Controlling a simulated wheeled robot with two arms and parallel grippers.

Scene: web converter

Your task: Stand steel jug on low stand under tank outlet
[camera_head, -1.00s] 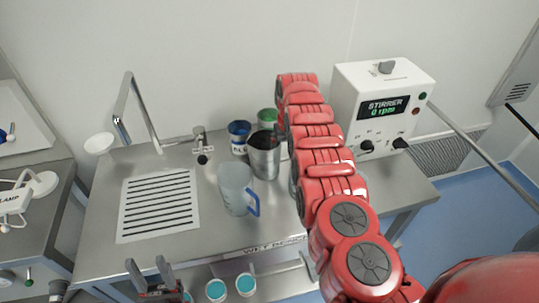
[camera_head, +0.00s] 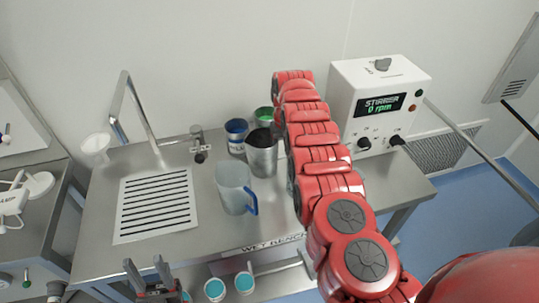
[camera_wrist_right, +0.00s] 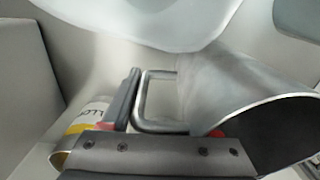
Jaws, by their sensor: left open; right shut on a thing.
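The steel jug (camera_head: 262,157) is upright at the back middle of the steel bench in the head view, left of my right arm. I cannot tell whether its base touches the bench. The right wrist view shows its wall (camera_wrist_right: 215,85), its dark open mouth and its squared handle (camera_wrist_right: 143,104). My right gripper (camera_wrist_right: 160,128) is shut on the jug at the handle; my arm hides this gripper in the head view. My left gripper (camera_head: 146,264) is open and empty at the lower left, in front of the bench. I cannot make out the tank outlet or the low stand.
A clear plastic jug (camera_head: 233,185) with a blue handle stands close in front of the steel jug. Blue (camera_head: 236,135) and green (camera_head: 264,117) pots stand behind. A slotted drain plate (camera_head: 155,228) lies left, a tap (camera_head: 198,145) behind it. The stirrer unit (camera_head: 372,92) stands right.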

